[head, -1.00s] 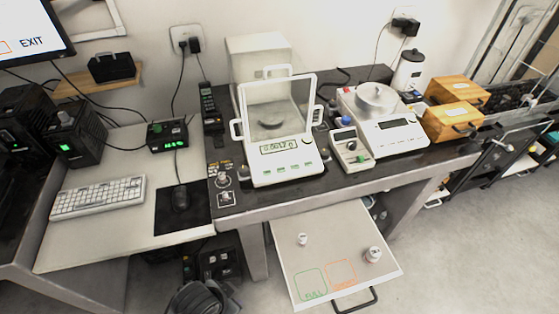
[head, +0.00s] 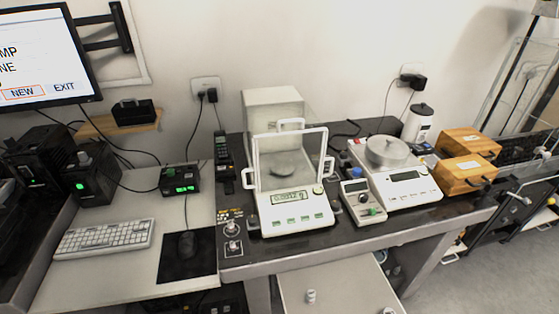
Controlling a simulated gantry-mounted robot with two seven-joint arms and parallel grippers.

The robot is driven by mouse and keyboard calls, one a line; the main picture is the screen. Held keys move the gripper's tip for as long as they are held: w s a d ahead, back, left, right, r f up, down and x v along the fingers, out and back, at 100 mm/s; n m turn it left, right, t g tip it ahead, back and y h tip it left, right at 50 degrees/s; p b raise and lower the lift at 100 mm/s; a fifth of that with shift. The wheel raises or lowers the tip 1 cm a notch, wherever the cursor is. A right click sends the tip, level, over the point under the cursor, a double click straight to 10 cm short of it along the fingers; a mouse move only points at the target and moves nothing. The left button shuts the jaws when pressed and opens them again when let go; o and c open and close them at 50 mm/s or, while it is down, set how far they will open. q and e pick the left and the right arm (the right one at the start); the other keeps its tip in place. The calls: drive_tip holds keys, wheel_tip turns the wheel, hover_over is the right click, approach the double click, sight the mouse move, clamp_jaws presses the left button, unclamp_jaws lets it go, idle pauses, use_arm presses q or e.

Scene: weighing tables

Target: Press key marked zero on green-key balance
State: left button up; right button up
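The green-key balance (head: 288,209) stands on the dark weighing table, left of the middle of its top. It has a glass draft shield with white handles, a round pan (head: 282,170) inside, and a lit display (head: 288,197) with small digits that I read only roughly. A row of green keys (head: 291,222) runs along its front panel; their markings are too small to read. Neither of my grippers shows in the head view, and nothing covers the keys.
A second balance (head: 404,177) with an open round pan stands to the right, with a small grey instrument (head: 361,202) between them. Wooden boxes (head: 466,174) sit at the far right. A pulled-out drawer (head: 335,281) holds small white containers.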

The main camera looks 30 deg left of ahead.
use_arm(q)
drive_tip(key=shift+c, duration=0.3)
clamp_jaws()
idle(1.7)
